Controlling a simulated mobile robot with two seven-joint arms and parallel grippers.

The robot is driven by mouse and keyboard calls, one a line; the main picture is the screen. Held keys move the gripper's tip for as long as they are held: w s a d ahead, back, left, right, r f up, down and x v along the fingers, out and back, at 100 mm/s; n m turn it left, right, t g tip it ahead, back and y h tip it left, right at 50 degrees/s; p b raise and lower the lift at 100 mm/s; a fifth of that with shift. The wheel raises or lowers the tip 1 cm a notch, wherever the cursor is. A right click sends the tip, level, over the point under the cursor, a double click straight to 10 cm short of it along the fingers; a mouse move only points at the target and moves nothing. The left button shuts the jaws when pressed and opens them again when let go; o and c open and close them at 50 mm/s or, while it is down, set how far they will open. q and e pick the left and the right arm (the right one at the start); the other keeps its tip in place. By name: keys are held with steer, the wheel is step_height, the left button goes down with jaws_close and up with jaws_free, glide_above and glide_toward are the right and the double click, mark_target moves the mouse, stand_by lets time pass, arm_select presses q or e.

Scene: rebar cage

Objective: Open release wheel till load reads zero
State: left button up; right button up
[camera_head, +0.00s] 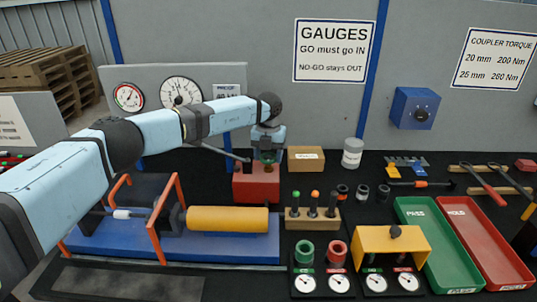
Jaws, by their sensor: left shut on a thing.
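The red pump block (257,190) stands on the table behind the yellow cylinder. My left gripper (268,158) points down at its top and is shut on a small part there, which I take to be the release wheel; the fingers mostly hide it. A dark lever (222,152) reaches up left from the block. Two gauges are on the grey panel behind: a white dial (181,92) and a smaller red-marked dial (129,97). Their needles are too small to read surely. My right gripper is not in view.
A blue bed with orange frames (165,220) and a yellow cylinder (228,218) lies in front. To the right are a cardboard box (306,158), a gauge-pin block (312,219), small dials and green (412,211) and red (470,218) trays. My left arm crosses above the bed.

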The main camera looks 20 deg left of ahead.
mark_target(268, 157)
arm_select(q)
steer(key=shift+r, duration=0.1)
stand_by(0.3)
steer(key=o, duration=0.9)
step_height(268, 157, up, 14)
steer(key=shift+f+b, duration=0.1)
steer(key=shift+b, duration=0.4)
